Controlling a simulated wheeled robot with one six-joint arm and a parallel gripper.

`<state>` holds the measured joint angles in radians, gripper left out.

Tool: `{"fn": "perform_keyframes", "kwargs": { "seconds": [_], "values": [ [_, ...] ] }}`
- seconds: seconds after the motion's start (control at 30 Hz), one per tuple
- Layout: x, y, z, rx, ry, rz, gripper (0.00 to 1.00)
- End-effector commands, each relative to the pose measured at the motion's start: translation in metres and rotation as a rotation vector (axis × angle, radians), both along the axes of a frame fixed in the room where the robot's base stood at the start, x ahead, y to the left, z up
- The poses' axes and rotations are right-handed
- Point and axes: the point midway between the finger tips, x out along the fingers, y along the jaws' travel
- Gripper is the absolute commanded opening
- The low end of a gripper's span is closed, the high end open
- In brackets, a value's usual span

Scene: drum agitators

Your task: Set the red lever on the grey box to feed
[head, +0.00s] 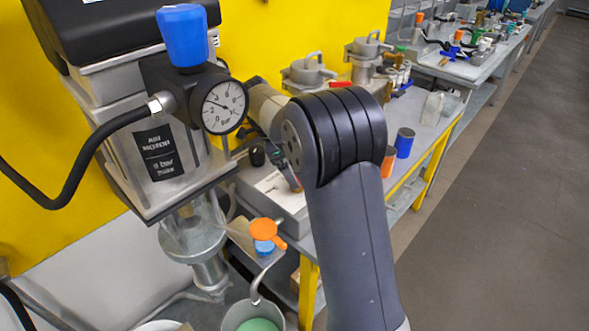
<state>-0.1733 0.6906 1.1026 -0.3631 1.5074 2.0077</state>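A low grey box (290,208) with a pale top plate sits on the bench just left of my arm. A black knob (257,154) stands at its far left. A small orange-red piece (296,188) shows at the box's right side, partly behind my arm; I cannot tell whether it is the red lever, or its setting. The feed marking is not readable. My gripper (283,163) seems to be over the box, mostly hidden by my wrist and forearm. Its fingers cannot be made out.
An air motor (155,160) with a blue-capped regulator (183,38) and pressure gauge (224,107) stands close on the left. Below are an orange handle (264,230) and a bucket with green liquid (258,325). Orange and blue cups (404,142) stand right of my arm. The floor at right is clear.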

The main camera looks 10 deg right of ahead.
Motion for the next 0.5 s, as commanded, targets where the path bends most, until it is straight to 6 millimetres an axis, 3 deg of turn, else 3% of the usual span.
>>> {"fn": "perform_keyframes", "kwargs": {
  "seconds": [0.23, 0.5],
  "values": [
    [0.004, 0.016, 0.039, 0.0, -0.003, 0.001, 0.91],
    [0.004, 0.021, 0.052, 0.0, 0.0, -0.001, 0.91]
  ]
}}
